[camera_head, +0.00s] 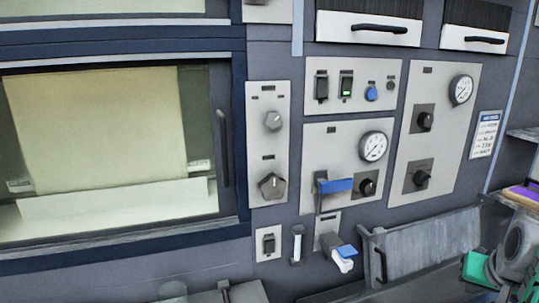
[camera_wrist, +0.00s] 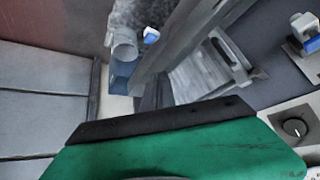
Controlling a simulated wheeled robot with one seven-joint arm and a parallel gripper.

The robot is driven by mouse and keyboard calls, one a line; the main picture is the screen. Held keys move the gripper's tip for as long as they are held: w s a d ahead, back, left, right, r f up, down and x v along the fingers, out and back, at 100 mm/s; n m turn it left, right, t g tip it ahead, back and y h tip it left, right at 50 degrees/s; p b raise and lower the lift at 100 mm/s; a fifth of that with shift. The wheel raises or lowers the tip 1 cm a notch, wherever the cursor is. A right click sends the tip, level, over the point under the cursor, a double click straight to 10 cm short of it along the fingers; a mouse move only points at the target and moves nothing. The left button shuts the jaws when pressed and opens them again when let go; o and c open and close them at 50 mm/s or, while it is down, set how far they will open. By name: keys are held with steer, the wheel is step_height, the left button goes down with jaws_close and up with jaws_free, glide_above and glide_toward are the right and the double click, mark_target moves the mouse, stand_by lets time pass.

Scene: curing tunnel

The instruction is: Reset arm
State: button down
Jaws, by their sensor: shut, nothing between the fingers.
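My gripper (camera_wrist: 160,120) fills the lower part of the wrist view as a broad green body with a dark front edge. It is shut, and nothing is seen held in it. Green and grey parts of my arm (camera_head: 512,245) show at the lower right of the head view, apart from the control panels. The fingertips are not clearly seen in the head view.
A panel with a gauge (camera_head: 373,147) and a blue-handled lever (camera_head: 336,186) is on the wall. A blue-and-white lever (camera_head: 343,257) sits below it. A tunnel window (camera_head: 110,230) is at left. A grey angled tray (camera_head: 425,245) stands at lower right.

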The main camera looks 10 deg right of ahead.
steer(key=s+a+f+n+g+y+p, duration=0.1)
steer(key=s+a+f+g, duration=0.1)
steer(key=a+f, duration=0.55)
steer(key=s+a+f+g+y+p, duration=0.15)
steer(key=a+f, duration=0.35)
steer(key=a, duration=0.5)
steer(key=w+a+r+n, duration=0.1)
steer(key=a+n, duration=0.2)
steer(key=a, duration=0.4)
steer(key=w+a+r+n+y+p, duration=0.1)
steer(key=a+r+n, duration=0.1)
steer(key=a, duration=0.5)
steer(key=shift+w+a+n+t, duration=0.3)
steer(key=shift+n+t, duration=0.05)
steer(key=shift+n, duration=0.35)
